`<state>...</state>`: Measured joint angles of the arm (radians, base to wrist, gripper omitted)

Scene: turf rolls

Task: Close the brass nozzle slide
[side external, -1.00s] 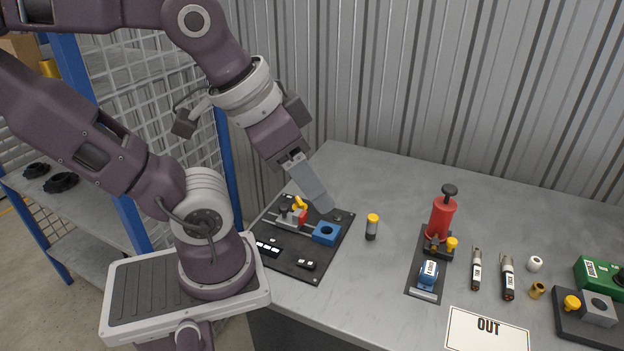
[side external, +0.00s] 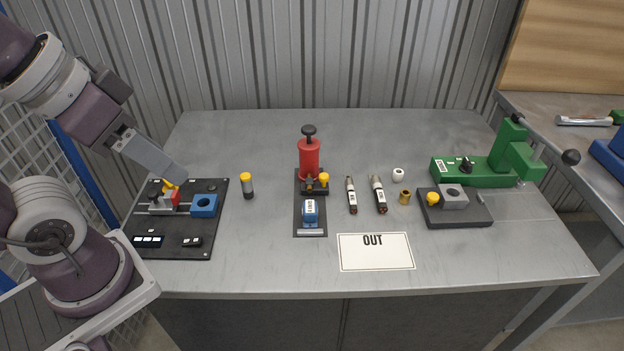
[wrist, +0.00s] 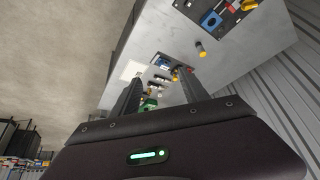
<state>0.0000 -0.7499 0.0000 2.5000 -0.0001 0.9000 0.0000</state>
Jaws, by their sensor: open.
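No part is clearly readable as the brass nozzle slide. A red pump (side external: 309,157) stands upright on a small black base with a brass-coloured fitting (side external: 309,183) and a yellow knob (side external: 324,178). A blue labelled block (side external: 310,212) sits in front of it on the same dark strip. A small loose brass bushing (side external: 405,197) lies further right. My gripper (side external: 180,174) hangs over the back of the left black board, well left of the pump. In the wrist view my gripper (wrist: 162,74) has its fingers apart with nothing between them.
The left black board (side external: 185,225) carries a rail, a red-and-grey slider, a yellow lever and a blue block (side external: 204,205). A yellow-capped cylinder (side external: 247,186) stands between board and pump. A white OUT card (side external: 376,251), labelled tubes (side external: 379,195) and a green press (side external: 490,165) lie right.

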